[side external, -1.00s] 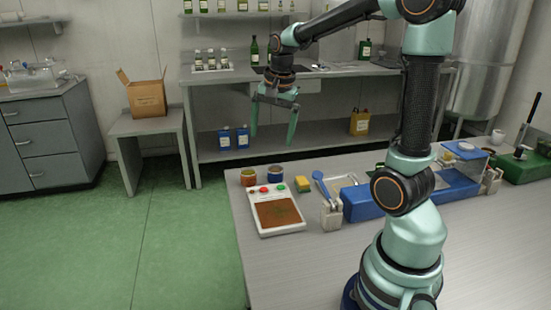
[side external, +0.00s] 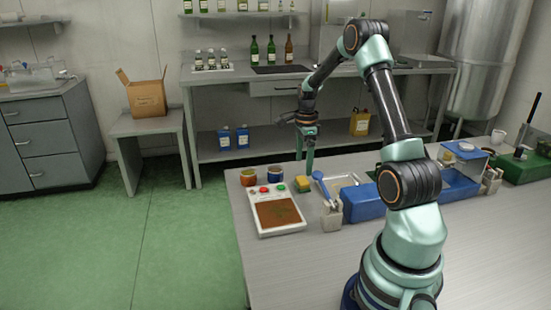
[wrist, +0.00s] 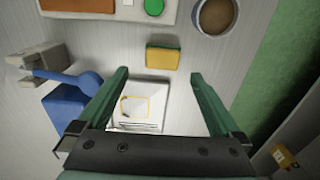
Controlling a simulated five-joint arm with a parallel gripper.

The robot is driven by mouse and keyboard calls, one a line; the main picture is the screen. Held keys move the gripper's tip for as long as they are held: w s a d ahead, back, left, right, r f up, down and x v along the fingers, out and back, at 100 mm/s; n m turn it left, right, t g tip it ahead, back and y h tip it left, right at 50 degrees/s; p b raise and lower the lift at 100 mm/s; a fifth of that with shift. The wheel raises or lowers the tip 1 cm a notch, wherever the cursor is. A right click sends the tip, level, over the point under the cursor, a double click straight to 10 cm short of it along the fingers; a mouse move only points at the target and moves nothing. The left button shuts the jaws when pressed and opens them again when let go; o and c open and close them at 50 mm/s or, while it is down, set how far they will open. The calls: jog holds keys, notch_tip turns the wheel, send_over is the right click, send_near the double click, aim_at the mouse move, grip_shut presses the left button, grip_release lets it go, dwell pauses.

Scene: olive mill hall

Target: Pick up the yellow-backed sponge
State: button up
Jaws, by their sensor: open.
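The yellow-backed sponge (side external: 303,184) lies on the table near its far edge, just right of a blue-banded jar. In the wrist view the sponge (wrist: 163,57) shows a yellow face and a green layer along one side. My gripper (side external: 305,161) is above the far side of the table, beyond the sponge, fingers pointing down. In the wrist view my gripper (wrist: 159,75) is open and empty. The sponge appears just past the fingertips, between their lines, and apart from them.
A white board with coloured buttons (side external: 290,227), a blue-banded jar (side external: 275,173) and a red-brown jar (side external: 248,176) stand left of the sponge. A blue-handled tool (side external: 320,183), a pale tray (side external: 347,184) and a blue box (side external: 360,205) are to its right.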

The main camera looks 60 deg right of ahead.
aim_at(303, 180)
jog(key=shift+w+d+f, duration=0.1)
jog(key=shift+d+f, duration=0.05)
jog(key=shift+f, duration=3.05)
jog(key=c, duration=1.4)
